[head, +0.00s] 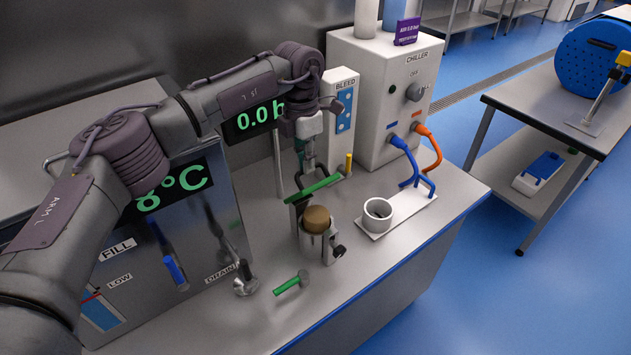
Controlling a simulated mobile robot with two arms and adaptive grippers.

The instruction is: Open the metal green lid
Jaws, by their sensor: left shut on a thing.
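The green lid (314,189) shows as a long, narrow green strip, tilted up to the right above a metal cup (312,246). A round brown piece (317,219) sits in the cup's mouth, uncovered from above. My left gripper (307,171) reaches down from above, just over the green strip, and is shut on it. The fingertips are small and partly hidden, so the exact grip point is unclear. My right gripper is out of view.
A green-handled tool (291,283) lies on the steel counter in front. A white cup (378,212) stands on a plate at right, near blue and orange hoses from the chiller (385,95). The BLEED panel (341,117) stands behind. The counter's front right is clear.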

